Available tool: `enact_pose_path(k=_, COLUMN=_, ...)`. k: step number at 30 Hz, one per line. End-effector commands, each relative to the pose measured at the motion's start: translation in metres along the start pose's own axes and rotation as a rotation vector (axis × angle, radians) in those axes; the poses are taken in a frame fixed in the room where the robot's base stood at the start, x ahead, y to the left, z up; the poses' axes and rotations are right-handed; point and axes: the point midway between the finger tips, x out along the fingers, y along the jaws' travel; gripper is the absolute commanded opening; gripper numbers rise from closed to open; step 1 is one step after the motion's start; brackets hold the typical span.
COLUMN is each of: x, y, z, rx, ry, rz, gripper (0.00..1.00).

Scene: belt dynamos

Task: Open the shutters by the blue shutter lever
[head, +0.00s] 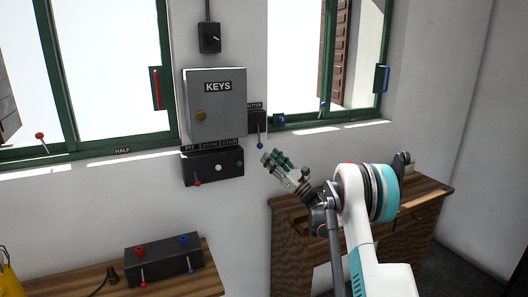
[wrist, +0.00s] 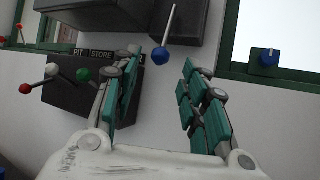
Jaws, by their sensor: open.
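The blue-tipped lever (head: 260,146) hangs down from a small dark box (head: 257,121) beside the key cabinet; the box's label is partly hidden. The lever's blue ball (wrist: 161,57) shows in the wrist view between the fingertips, beyond them and apart from both. My gripper (head: 273,158) is open and empty, just below and right of the ball in the head view; its two teal-padded fingers (wrist: 161,72) also show in the wrist view. A brown shutter leaf (head: 341,55) shows outside the right window, and a dark one (head: 8,120) at the far left.
A grey KEYS cabinet (head: 216,100) and a dark switch box (head: 213,166) with red, white and green tips are left of the lever. A blue knob (head: 279,119) is close right. A box (head: 163,265) with red and blue parts stands on a wooden bench (head: 195,288).

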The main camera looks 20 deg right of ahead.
Motion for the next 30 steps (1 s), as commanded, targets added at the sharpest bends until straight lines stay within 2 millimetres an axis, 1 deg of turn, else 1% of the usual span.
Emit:
enact_pose_path(k=1, x=-0.011, y=-0.001, z=0.0, rx=-0.002, ry=0.0, rz=-0.001, gripper=0.4)
enact_pose_path(k=3, x=-0.021, y=-0.001, z=0.0, rx=-0.002, ry=0.001, rz=-0.001, gripper=0.4)
enact_pose_path(k=6, x=-0.034, y=0.0, z=-0.001, rx=-0.001, ry=0.001, rz=-0.001, gripper=0.4)
enact_pose_path(k=10, x=-0.042, y=0.0, z=0.0, rx=-0.001, ry=0.001, rz=0.001, gripper=0.4)
enact_pose_path(k=26, x=-0.044, y=0.0, z=-0.001, rx=-0.001, ry=0.001, rz=0.001, gripper=0.4)
enact_pose_path(k=29, x=-0.038, y=0.006, z=0.001, rx=-0.015, ry=0.015, rz=0.009, gripper=0.4)
enact_pose_path(k=30, x=-0.033, y=0.011, z=0.002, rx=-0.032, ry=0.031, rz=0.017, gripper=0.4)
